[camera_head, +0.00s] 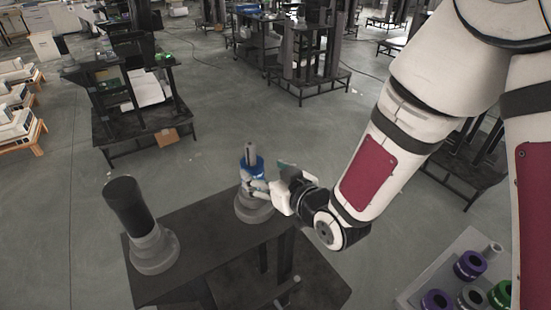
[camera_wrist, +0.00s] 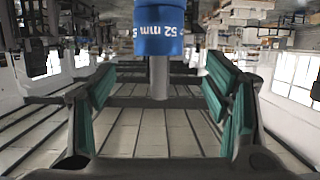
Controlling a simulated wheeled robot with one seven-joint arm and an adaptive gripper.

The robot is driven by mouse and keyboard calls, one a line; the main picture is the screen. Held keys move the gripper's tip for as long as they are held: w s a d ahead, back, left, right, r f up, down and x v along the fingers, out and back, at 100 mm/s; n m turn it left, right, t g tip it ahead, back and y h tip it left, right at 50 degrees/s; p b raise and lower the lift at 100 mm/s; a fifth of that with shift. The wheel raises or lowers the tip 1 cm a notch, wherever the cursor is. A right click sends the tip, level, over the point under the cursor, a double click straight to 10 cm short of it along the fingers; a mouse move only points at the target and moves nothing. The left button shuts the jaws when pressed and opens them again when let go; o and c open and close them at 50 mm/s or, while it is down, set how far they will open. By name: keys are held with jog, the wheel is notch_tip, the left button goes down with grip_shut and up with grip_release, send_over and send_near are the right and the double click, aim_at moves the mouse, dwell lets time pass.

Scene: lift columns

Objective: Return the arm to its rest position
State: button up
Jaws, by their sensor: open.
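My gripper (camera_head: 272,179) is at the right-hand column on the black table, with the arm reaching in from the upper right. In the wrist view its two green-padded fingers (camera_wrist: 160,82) are spread apart with nothing gripped between them. A blue ring marked "52 mm" (camera_wrist: 158,28) sits around a grey post (camera_wrist: 159,77) just ahead of the fingers. The blue ring also shows in the head view (camera_head: 249,167), above a round grey base (camera_head: 254,211). My gripper partly hides the lower part of this column.
The black table (camera_head: 205,245) also bears a left column with a black cylinder (camera_head: 126,203) on a grey base (camera_head: 154,254). A pale tray (camera_head: 432,272) at lower right holds purple, grey and green rings. Open floor (camera_head: 215,110) lies behind the table; dark workbenches stand farther back.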

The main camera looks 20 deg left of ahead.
jog(key=d+r+m+h, duration=0.1)
jog(key=d+r+h, duration=0.25)
jog(key=d, duration=0.45)
jog(key=w+d+r+m+h, duration=0.1)
jog(key=d+r+m+h, duration=0.1)
jog(key=d+r, duration=0.35)
jog(key=d+r+m+h, duration=0.1)
jog(key=d+r+h, duration=0.2)
jog(key=d, duration=0.6)
jog(key=s+d+r+m+g+h, duration=0.1)
jog(key=s+d+r+m+g, duration=0.1)
jog(key=s+d, duration=0.4)
jog(key=s+d+r+m+g+h, duration=0.1)
jog(key=s+d+r+m, duration=0.2)
jog(key=s+d, duration=0.4)
jog(key=s+m, duration=0.1)
jog(key=s, duration=0.6)
jog(key=shift+d+g+h, duration=0.25)
jog(key=shift+g+h, duration=0.1)
jog(key=shift+g, duration=0.05)
